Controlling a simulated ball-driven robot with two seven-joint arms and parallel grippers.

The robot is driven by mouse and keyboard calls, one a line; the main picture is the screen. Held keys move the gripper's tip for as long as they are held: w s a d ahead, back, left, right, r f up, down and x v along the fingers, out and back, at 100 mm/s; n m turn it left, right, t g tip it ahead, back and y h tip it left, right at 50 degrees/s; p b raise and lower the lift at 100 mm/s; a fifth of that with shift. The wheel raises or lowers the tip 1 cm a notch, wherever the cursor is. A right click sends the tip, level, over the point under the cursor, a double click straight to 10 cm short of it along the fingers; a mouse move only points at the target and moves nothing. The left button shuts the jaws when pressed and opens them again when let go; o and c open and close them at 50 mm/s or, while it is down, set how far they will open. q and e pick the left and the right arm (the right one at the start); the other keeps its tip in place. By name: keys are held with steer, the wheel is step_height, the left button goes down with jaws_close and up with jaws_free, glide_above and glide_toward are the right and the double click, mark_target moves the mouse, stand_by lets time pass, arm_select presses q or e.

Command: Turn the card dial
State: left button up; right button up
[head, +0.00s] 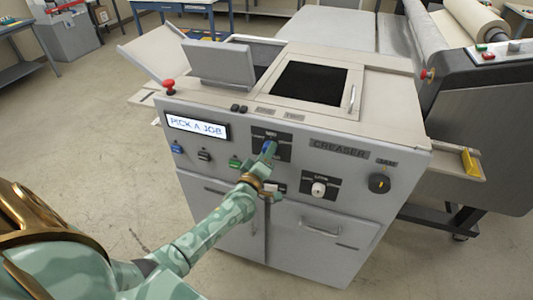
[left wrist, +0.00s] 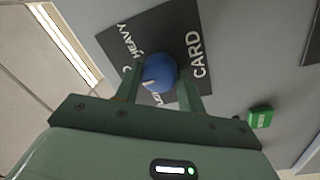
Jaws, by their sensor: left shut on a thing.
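The blue card dial (head: 268,147) sits on a black label plate on the sloped front of the grey creaser machine (head: 230,205). In the left wrist view the dial (left wrist: 159,72) is round, with a pale pointer mark toward its lower left. The words HEAVY and CARD show on the plate (left wrist: 140,30); other lettering is partly covered. My left gripper (head: 266,158) reaches the dial from the front. Its two fingers (left wrist: 160,85) are shut on the dial, one on each side. My right gripper is not in view.
The panel also has a lit display (head: 197,127) reading PICK A JOB, a white knob (head: 318,188), a black dial (head: 379,183), a green button (head: 235,162) and a red mushroom button (head: 169,86). A machine with rollers (head: 480,110) stands at right. Open floor lies at left.

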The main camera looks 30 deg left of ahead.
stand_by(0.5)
arm_select(q)
steer(key=o, duration=1)
steer(key=shift+s, duration=0.15)
steer(key=s+d, duration=0.1)
steer(key=s, duration=0.4)
steer(key=s+d+f, duration=0.1)
steer(key=s, duration=0.4)
steer(key=s+d, duration=0.1)
steer(key=s, duration=0.4)
steer(key=shift+s+f, duration=0.25)
steer(key=shift+s, duration=0.15)
